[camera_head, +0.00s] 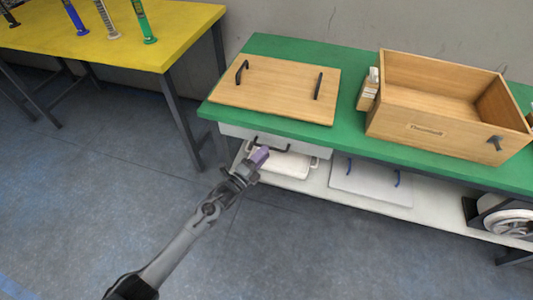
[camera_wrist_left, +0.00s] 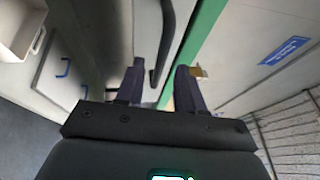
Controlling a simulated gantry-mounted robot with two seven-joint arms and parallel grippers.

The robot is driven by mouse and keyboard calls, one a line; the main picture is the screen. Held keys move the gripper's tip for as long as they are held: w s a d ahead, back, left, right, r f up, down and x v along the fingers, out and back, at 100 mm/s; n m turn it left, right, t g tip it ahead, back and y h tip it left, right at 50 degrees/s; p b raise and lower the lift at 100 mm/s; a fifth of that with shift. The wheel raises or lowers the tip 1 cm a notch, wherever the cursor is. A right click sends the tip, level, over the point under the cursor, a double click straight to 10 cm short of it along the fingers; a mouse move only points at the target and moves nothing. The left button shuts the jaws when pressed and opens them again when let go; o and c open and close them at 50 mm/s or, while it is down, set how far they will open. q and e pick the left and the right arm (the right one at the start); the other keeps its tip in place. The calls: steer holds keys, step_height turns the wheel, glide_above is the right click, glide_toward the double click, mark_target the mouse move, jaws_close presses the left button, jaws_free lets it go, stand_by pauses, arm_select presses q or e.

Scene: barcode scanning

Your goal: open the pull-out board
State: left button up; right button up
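The pull-out board is a white panel (camera_head: 305,146) just under the front edge of the green tabletop. It has a black bar handle (camera_head: 270,143), which also shows in the left wrist view (camera_wrist_left: 165,45). My left gripper (camera_head: 259,157) is in front of the panel, close to the handle. In the left wrist view its two dark fingers are apart (camera_wrist_left: 158,82), and the handle lies in the gap between them as seen from there. I cannot tell whether the fingers touch it. The board appears to be pushed in under the tabletop. My right gripper is in neither view.
The green table (camera_head: 262,46) carries a wooden board with two black handles (camera_head: 275,88) and an open wooden box (camera_head: 430,130). The lower white shelf (camera_head: 385,206) holds a white tray (camera_head: 285,163) and a white panel with blue handles (camera_head: 371,182). Open floor lies in front.

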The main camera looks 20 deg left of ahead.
arm_select(q)
steer(key=shift+b+x, duration=0.3)
steer(key=shift+x, duration=0.85)
jaws_close()
